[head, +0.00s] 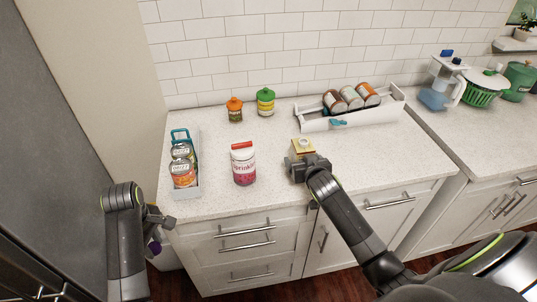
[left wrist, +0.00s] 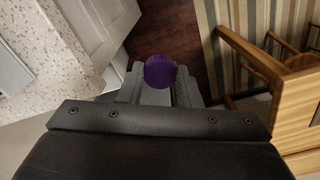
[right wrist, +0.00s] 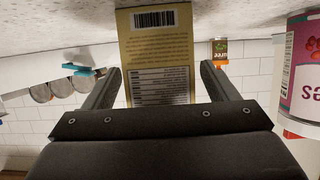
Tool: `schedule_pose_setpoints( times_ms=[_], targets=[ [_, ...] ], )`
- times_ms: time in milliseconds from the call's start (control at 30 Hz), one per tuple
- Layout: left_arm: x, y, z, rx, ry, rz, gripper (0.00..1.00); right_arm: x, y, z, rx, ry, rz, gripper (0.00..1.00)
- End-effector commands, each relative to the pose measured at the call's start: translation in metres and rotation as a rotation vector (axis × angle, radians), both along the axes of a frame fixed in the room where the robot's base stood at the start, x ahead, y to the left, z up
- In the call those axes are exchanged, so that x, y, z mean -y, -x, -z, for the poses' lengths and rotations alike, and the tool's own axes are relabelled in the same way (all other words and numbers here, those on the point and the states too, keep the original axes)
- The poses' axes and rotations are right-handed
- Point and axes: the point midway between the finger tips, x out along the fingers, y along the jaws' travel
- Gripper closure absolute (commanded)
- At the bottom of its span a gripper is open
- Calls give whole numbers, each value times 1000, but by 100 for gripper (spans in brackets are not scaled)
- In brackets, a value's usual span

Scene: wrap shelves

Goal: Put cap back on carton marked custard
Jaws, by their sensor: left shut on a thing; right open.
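A small yellow carton (head: 303,145) stands on the counter, with a pale round spout on its top; I cannot read the word custard on it. My right gripper (head: 301,160) is open at the carton. In the right wrist view the carton (right wrist: 158,45) shows its barcode and text side between the two spread fingers (right wrist: 160,80), with gaps on both sides. My left gripper (head: 158,228) is shut on a purple round cap (left wrist: 160,71), held low in front of the cabinets, off the counter. The cap also shows in the head view (head: 153,247).
A white bin (head: 188,192) with cans is at the left, and a white rack (head: 315,124) with lying cans is behind. Two small jars (head: 235,109) (head: 265,102) stand near the wall. Mid-counter is partly clear.

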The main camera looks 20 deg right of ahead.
Motion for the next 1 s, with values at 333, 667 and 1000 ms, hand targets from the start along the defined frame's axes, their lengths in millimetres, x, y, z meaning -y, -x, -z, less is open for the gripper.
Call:
schedule_pose_setpoints(
  times_ms=[333, 667, 1000],
  targets=[
    [0, 0, -3, 0, 0, 0, 90, 3, -14, 6, 1, 0, -1, 20],
    [0, 0, -3, 0, 0, 0, 90, 3, -14, 6, 1, 0, -1, 28],
    [0, 0, -3, 0, 0, 0, 90, 3, -14, 6, 1, 0, -1, 72]
  ],
)
